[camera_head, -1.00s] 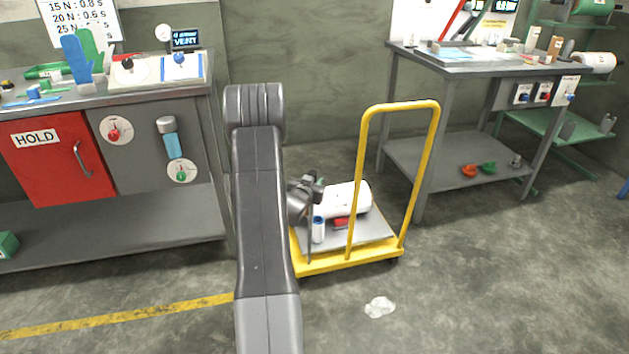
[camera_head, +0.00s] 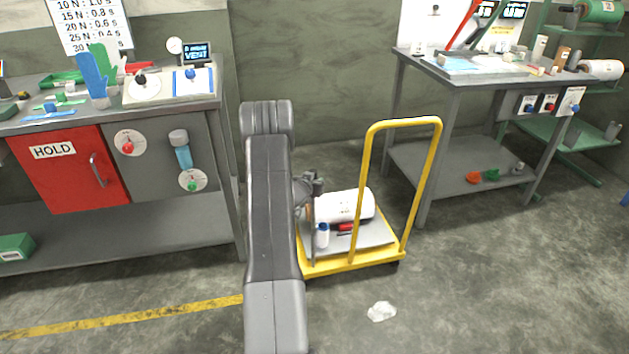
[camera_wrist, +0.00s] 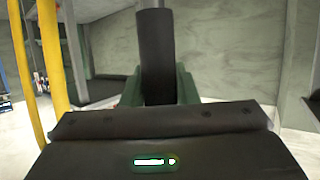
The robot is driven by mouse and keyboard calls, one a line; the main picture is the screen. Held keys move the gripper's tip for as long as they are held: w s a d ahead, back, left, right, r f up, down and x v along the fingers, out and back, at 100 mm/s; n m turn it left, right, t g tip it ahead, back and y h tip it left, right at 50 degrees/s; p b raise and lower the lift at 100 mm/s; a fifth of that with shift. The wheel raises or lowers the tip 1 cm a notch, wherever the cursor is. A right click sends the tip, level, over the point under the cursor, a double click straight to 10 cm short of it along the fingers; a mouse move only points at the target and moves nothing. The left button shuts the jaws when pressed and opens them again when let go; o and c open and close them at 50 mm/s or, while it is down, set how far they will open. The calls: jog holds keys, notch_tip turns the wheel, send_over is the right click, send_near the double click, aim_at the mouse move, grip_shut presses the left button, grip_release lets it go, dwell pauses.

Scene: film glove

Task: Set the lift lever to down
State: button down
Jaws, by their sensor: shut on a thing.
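In the wrist view my gripper (camera_wrist: 158,92) has its green fingers closed on both sides of a dark cylindrical grip (camera_wrist: 157,58). A grey rod (camera_wrist: 152,4) continues from the grip at the top edge. This looks like the lift lever, but no label shows. In the head view my gripper (camera_head: 312,187) is partly hidden behind my arm, at the left side of the yellow cart (camera_head: 350,263). A thin grey post (camera_head: 313,240) stands below it at the cart's left edge. The lever's setting cannot be told.
A workbench with a red HOLD door (camera_head: 70,172) stands left, a grey table (camera_head: 455,75) right. Crumpled clear film (camera_head: 381,311) lies on the floor. The front right floor is clear.

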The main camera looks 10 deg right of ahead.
jog(key=shift+s+d, duration=0.1)
jog(key=shift+d, duration=0.25)
jog(key=c, duration=1.4)
grip_release()
jog(key=shift+c, duration=0.2)
jog(key=o, duration=0.3)
jog(key=shift+d, duration=0.2)
jog(key=shift+a, duration=0.1)
jog(key=shift+a, duration=0.15)
jog(key=shift+s+a+r, duration=0.1)
jog(key=shift+s+a, duration=0.1)
jog(key=v, duration=1.3)
jog(key=shift+s+d, duration=0.1)
